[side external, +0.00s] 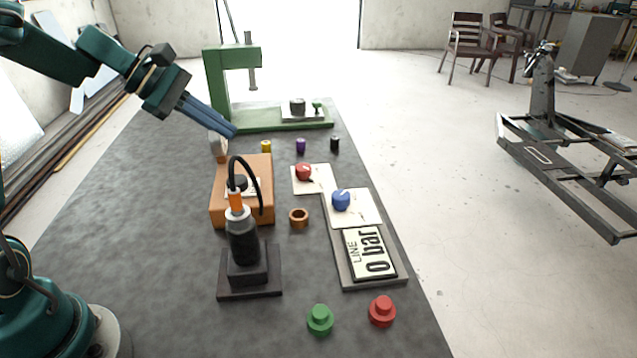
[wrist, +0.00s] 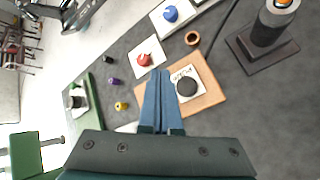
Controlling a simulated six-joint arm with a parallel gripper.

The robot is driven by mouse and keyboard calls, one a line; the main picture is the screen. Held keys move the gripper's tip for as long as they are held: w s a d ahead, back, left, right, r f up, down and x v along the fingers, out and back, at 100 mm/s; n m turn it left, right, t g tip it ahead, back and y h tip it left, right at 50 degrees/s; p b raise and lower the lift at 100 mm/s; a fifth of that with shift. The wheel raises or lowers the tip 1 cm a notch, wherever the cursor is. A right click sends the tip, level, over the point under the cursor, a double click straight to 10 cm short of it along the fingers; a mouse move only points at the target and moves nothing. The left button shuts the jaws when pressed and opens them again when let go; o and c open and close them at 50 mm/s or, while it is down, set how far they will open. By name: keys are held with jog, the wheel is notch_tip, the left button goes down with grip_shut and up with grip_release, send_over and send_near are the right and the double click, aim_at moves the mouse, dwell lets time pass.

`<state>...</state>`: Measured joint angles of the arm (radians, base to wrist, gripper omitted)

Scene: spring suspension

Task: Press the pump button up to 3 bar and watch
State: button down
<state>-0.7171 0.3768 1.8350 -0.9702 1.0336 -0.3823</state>
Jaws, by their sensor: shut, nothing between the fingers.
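My gripper (side external: 234,132) is shut and empty, its blue fingers slanting down over the far side of the orange box (side external: 219,212). In the wrist view the fingers (wrist: 158,73) lie just left of the box's black round button (wrist: 187,86), apart from it. The button sits on a white label and is partly hidden by a black hose in the side view. The display (side external: 371,253) reads "LINE 0 bar". A green button (side external: 320,319) and a red button (side external: 382,311) are on the front of the table. I cannot tell which button is the pump's.
A black cylinder with an orange top (side external: 242,240) stands before the box. A red knob (side external: 303,171) and a blue knob (side external: 341,200) sit on white plates. A copper ring (side external: 299,217) lies between. A green press (side external: 222,90) stands at the back. Small coloured cylinders stand before it.

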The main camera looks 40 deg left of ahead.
send_near(240, 178)
jog(key=shift+w+d+f, duration=0.7)
jog(key=shift+w+d, duration=0.15)
jog(key=shift+w, duration=0.2)
jog(key=shift+w+d+f, duration=0.65)
jog(key=shift+w+d, duration=0.2)
jog(key=shift+w, duration=0.15)
jog(key=shift+f, duration=0.1)
jog(key=shift+f, duration=0.35)
jog(key=shift+f, duration=0.85)
dwell(1.1)
jog(key=shift+r, duration=1.3)
jog(key=shift+r, duration=0.1)
jog(key=shift+r, duration=2.4)
